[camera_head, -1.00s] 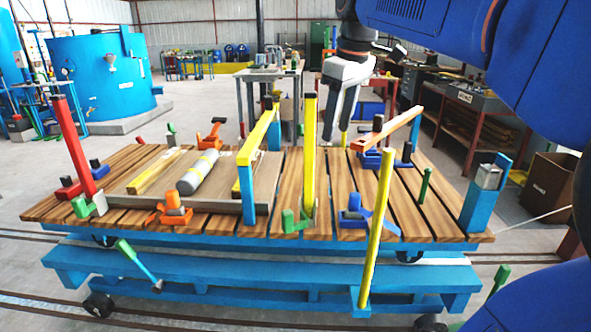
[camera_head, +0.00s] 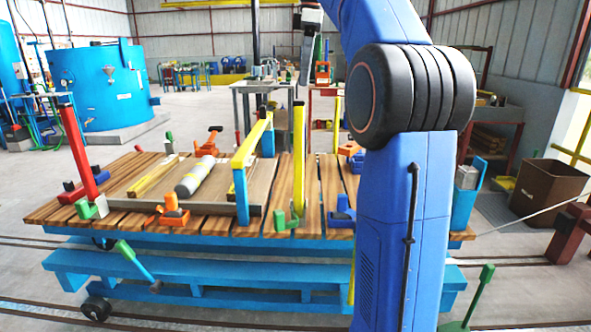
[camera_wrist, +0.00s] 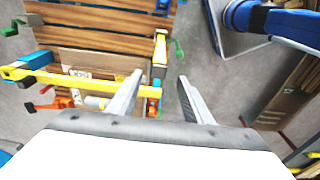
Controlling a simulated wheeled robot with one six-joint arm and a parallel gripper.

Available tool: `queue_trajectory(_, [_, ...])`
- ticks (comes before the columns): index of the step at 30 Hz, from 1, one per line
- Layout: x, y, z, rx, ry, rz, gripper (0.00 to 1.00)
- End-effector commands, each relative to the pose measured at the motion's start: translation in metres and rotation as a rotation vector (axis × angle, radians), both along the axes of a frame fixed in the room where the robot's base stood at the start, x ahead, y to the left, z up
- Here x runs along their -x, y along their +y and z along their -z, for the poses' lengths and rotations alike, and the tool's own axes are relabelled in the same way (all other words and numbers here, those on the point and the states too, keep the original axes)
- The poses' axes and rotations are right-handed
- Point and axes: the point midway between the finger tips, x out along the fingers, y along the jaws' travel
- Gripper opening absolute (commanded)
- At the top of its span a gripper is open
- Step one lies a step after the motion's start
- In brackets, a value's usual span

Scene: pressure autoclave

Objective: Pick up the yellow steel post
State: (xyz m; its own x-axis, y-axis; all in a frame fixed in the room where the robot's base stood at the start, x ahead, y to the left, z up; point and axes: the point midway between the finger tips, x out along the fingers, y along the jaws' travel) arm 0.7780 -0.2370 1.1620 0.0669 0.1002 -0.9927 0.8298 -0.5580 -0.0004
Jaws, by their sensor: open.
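Several yellow pieces show, and I cannot tell for certain which is the yellow steel post. An upright yellow post (camera_head: 299,150) stands on the slatted cart with a green clamp at its foot. A yellow bar (camera_head: 253,142) lies across blue uprights to its left. A thin yellow post (camera_head: 336,124) stands behind, and another (camera_head: 351,284) is mostly hidden behind my arm. In the wrist view my gripper (camera_wrist: 160,78) is open and empty above the cart. A yellow post (camera_wrist: 160,55) appears beyond and between its fingertips; the yellow bar (camera_wrist: 85,81) lies left.
The slatted wooden cart (camera_head: 225,226) also bears a grey cylinder (camera_head: 195,173), a red post (camera_head: 82,150) and several orange, green and blue clamps. My arm hides its right part. A brown box (camera_head: 548,190) stands at the right.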

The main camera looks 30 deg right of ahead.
Motion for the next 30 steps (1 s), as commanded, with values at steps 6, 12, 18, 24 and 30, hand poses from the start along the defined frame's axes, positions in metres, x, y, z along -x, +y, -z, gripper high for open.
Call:
queue_trajectory(6, [-0.001,0.004,0.034,0.000,0.002,0.001,0.45])
queue_trajectory(12, [-0.004,0.008,0.069,-0.001,0.002,0.002,0.45])
queue_trajectory(18, [-0.006,0.010,0.099,-0.001,0.002,0.002,0.45])
queue_trajectory(24, [-0.007,0.012,0.111,0.000,0.000,0.002,0.45])
queue_trajectory(30, [-0.009,0.013,0.132,-0.001,0.002,0.002,0.45])
